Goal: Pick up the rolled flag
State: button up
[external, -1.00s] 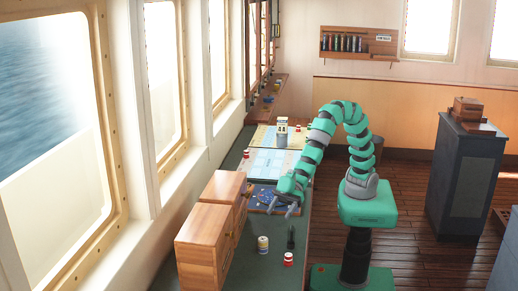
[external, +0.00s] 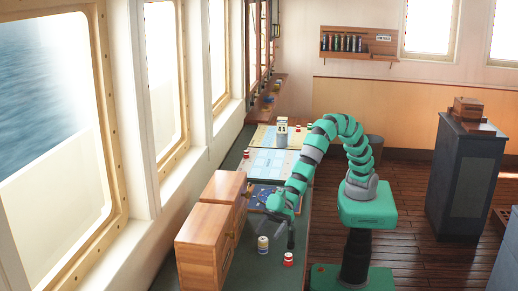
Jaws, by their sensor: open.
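Several small rolled or banded cylinders stand on the long green counter (external: 262,270), and I cannot tell which one is the rolled flag. A white one with a yellowish and dark band (external: 263,244) is upright near the front. A red and white one (external: 288,259) stands to its right, nearer the counter's edge. A dark narrow object (external: 291,240) is just behind the red and white one. My gripper (external: 276,220) is open and empty, pointing down above the counter, behind and above the banded cylinder. It appears apart from these objects, though its fingers are small and partly blend with the dark object.
Wooden cabinets (external: 205,240) stand close to the left of my gripper. A wall rack (external: 357,44) holds several rolls.

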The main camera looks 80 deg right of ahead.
aim_at(263, 239)
jog(key=shift+x, duration=2.55)
jog(key=shift+s+a+r, duration=0.1)
jog(key=shift+r, duration=0.05)
jog(key=c, duration=1.1)
jog(key=shift+o, duration=0.2)
